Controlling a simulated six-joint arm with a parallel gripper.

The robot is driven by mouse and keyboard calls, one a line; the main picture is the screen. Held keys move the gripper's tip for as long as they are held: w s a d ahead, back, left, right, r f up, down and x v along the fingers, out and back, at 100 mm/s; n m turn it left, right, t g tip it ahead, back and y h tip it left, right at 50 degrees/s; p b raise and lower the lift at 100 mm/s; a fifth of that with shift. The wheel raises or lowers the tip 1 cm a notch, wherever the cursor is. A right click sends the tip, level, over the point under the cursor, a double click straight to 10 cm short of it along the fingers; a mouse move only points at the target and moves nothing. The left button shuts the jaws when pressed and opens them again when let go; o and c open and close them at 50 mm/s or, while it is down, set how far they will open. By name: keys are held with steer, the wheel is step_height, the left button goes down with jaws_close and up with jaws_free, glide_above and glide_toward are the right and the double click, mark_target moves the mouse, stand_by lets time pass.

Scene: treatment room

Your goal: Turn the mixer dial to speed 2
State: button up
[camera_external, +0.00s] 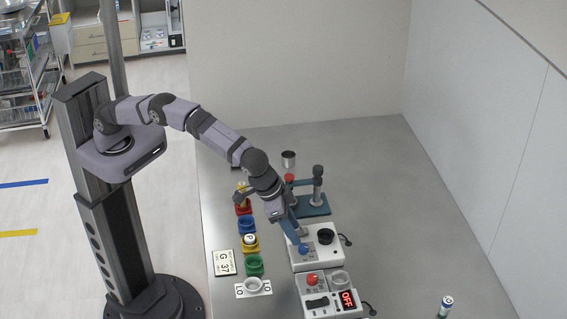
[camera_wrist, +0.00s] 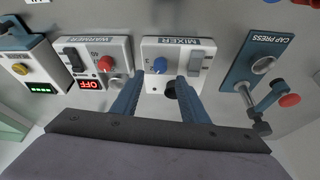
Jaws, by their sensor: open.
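The mixer is a white box (camera_external: 328,256) on the table with a blue dial (camera_external: 303,250) on its left part and a round black fitting (camera_external: 326,236). In the wrist view the mixer's label panel (camera_wrist: 178,42) reads "MIXER", and its blue dial (camera_wrist: 160,65) sits near the centre beside a grey slot. My gripper (camera_external: 298,240) is just above the dial. In the wrist view my gripper (camera_wrist: 160,78) has its blue fingers spread, with the dial seen between the tips and nothing held. I cannot tell whether they touch it. The dial's speed setting is too small to read.
The warmer (camera_external: 331,281), with a red dial and a lit "OFF" display (camera_external: 347,299), stands close in front of the mixer. The cap press (camera_external: 313,208) stands behind it. Coloured cups (camera_external: 254,265) line the left. The table's right side is mostly clear, with a small bottle (camera_external: 445,306).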

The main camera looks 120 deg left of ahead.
mark_target(303, 246)
steer(key=shift+p+x, duration=1.1)
steer(key=shift+x, duration=2.1)
steer(key=shift+a, duration=0.1)
